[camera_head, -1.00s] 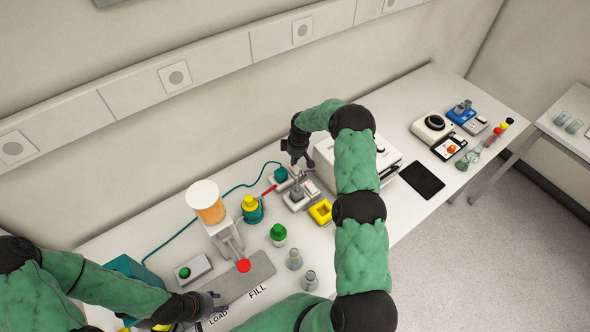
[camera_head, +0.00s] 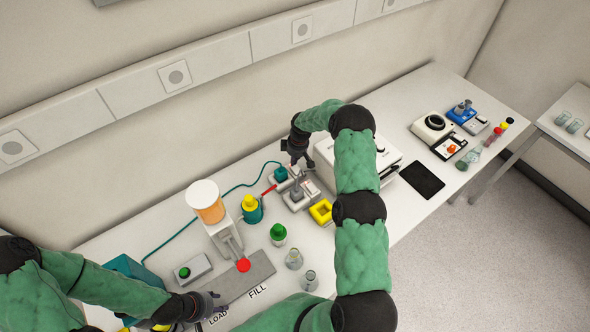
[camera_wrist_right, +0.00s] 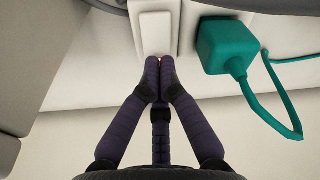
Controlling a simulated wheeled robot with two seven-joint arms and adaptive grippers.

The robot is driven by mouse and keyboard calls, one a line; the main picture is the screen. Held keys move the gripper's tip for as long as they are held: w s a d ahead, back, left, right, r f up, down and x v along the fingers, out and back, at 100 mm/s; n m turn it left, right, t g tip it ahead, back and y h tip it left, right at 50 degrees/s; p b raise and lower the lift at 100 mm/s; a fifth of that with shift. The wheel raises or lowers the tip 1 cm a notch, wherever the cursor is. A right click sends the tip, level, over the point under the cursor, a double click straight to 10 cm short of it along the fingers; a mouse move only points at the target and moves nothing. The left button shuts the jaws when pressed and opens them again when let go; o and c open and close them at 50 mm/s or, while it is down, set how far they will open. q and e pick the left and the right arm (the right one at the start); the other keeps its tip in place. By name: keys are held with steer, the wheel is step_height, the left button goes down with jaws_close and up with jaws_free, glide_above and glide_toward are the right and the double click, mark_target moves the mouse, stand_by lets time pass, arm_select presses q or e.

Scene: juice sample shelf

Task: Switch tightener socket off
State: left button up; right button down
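The white tightener socket (camera_wrist_right: 142,8) shows close up in the right wrist view. A pale rocker switch (camera_wrist_right: 156,32) is on it, and a teal plug (camera_wrist_right: 222,45) with a green cord sits to the right. My right gripper (camera_wrist_right: 159,68) has its fingers together at the switch's lower edge, holding nothing visible. A small red glow shows between the fingertips; contact cannot be told. In the head view, my right gripper (camera_head: 298,162) hangs over the teal plug (camera_head: 281,174), partly covering the socket. My left gripper (camera_head: 217,302) is low at the left, by the LOAD label, its opening unclear.
A grey tightener (camera_head: 297,196) and yellow holder (camera_head: 321,211) stand in front of the socket. A white box-shaped machine (camera_head: 385,155) is just right. A yellow-capped teal bottle (camera_head: 252,208), green-capped bottle (camera_head: 278,235) and glass flasks (camera_head: 294,259) stand to the left and front.

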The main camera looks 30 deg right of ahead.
mark_target(294, 167)
arm_select(q)
steer(key=shift+f+b, duration=0.75)
steer(key=shift+f, duration=0.05)
arm_select(e)
steer(key=shift+f, duration=0.8)
arm_select(q)
steer(key=shift+s+a+f, duration=0.1)
steer(key=shift+f, duration=0.15)
arm_select(e)
steer(key=shift+a+f, duration=0.1)
steer(key=shift+f, duration=0.15)
steer(key=shift+r, duration=0.15)
arm_select(q)
steer(key=shift+r+p, duration=0.3)
steer(key=shift+r, duration=0.2)
arm_select(e)
steer(key=shift+r, duration=1.65)
arm_select(q)
steer(key=shift+r+p, duration=0.4)
steer(key=shift+r, duration=0.05)
arm_select(e)
steer(key=shift+r, duration=1.7)
